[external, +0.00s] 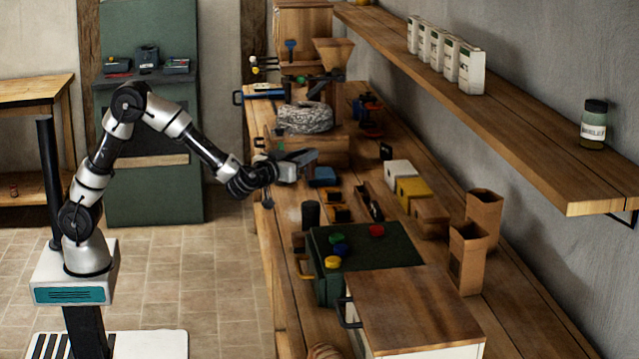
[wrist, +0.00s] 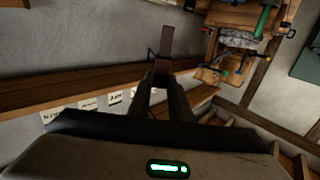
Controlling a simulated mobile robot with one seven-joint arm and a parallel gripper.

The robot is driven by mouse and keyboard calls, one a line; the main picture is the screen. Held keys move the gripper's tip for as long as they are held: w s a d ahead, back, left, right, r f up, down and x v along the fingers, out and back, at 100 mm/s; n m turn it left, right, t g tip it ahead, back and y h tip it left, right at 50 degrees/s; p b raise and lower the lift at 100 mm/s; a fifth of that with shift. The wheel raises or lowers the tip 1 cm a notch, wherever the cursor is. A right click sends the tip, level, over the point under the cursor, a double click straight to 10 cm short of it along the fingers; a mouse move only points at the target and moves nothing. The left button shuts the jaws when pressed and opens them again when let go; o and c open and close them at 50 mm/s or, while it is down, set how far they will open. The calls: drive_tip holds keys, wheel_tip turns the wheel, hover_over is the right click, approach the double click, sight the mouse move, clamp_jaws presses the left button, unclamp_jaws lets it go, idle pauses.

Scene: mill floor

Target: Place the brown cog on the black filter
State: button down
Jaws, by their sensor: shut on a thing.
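My gripper (external: 306,160) reaches out over the workbench, pointing right, above the blue item. In the wrist view my gripper (wrist: 162,84) is shut on a flat brown piece (wrist: 166,42), seen edge-on beyond the fingertips. It looks like the brown cog, though its teeth cannot be made out. In the external view the held piece is too small and dark to tell from the fingers. A black upright cylinder (external: 310,214), possibly the black filter, stands on the bench nearer the camera, beside the green box. It is apart from my gripper.
A dark green box (external: 385,252) with coloured knobs and a wood-topped cabinet (external: 415,308) stand nearer the camera. White, yellow and brown blocks (external: 411,190) and paper bags (external: 468,256) line the wall side. A grey millstone (external: 305,118) lies behind my gripper. A shelf (external: 500,125) overhangs the bench.

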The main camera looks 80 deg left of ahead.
sight(309, 178)
drive_tip(key=shift+f+b, duration=0.85)
drive_tip(key=shift+f, duration=2.65)
drive_tip(key=shift+f, duration=0.1)
drive_tip(key=shift+f, duration=0.15)
drive_tip(key=c, duration=1.6)
unclamp_jaws()
